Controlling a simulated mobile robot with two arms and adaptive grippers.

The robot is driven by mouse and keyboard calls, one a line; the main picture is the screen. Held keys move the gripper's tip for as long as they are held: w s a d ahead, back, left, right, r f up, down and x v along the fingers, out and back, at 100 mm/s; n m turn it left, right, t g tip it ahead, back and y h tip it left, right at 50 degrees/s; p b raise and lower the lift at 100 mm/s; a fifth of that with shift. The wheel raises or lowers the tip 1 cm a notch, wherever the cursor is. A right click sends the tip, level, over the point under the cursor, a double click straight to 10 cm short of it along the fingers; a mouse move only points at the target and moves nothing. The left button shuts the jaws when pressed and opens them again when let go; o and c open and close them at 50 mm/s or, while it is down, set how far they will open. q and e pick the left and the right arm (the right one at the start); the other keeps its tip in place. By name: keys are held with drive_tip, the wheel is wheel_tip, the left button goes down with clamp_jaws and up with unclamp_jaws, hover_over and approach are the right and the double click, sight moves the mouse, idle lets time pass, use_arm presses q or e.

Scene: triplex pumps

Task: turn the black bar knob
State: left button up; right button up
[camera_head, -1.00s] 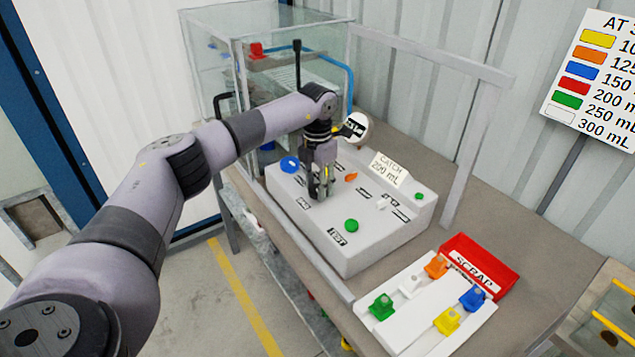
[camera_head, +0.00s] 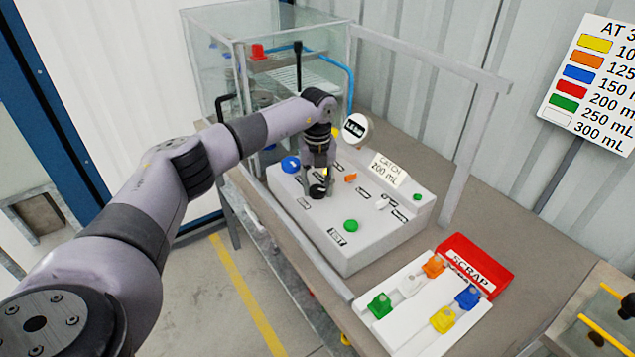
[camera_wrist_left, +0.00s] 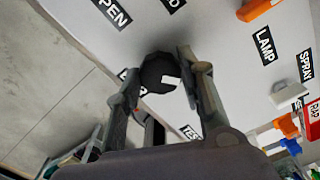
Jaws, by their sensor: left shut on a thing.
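The black bar knob (camera_head: 317,192) is on the sloped top of the white control panel (camera_head: 345,252). My left gripper (camera_head: 318,188) points down at it from above, with a finger on either side. In the left wrist view the knob (camera_wrist_left: 157,72) is round and dark with a white mark and sits between the fingertips of my left gripper (camera_wrist_left: 160,80). The gripper is shut on it. The fingers partly hide the knob and a label behind it. My right gripper is not in view.
The panel also carries a blue knob (camera_head: 290,164), a green button (camera_head: 351,226) and an orange switch (camera_head: 350,177). A catch sign (camera_head: 388,167) and a round gauge (camera_head: 355,127) stand behind. A red scrap bin (camera_head: 474,264) and a white tray (camera_head: 405,322) are at the front right.

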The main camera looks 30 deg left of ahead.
sight(317, 189)
use_arm(q)
drive_tip(key=n+p, duration=0.1)
drive_tip(key=n, duration=0.4)
drive_tip(key=shift+r+n+p, duration=0.2)
drive_tip(key=shift+n+p, duration=0.1)
drive_tip(key=shift+p, duration=0.1)
drive_tip(key=shift+a+n+p, duration=0.1)
drive_tip(key=shift+n+p, duration=0.65)
drive_tip(key=shift+n, duration=1.35)
drive_tip(key=shift+f, duration=0.1)
drive_tip(key=o, duration=0.9)
drive_tip(key=shift+c, duration=0.2)
drive_tip(key=shift+o, duration=1.4)
drive_tip(key=shift+f, duration=0.1)
wheel_tip(317, 189, up, 12)
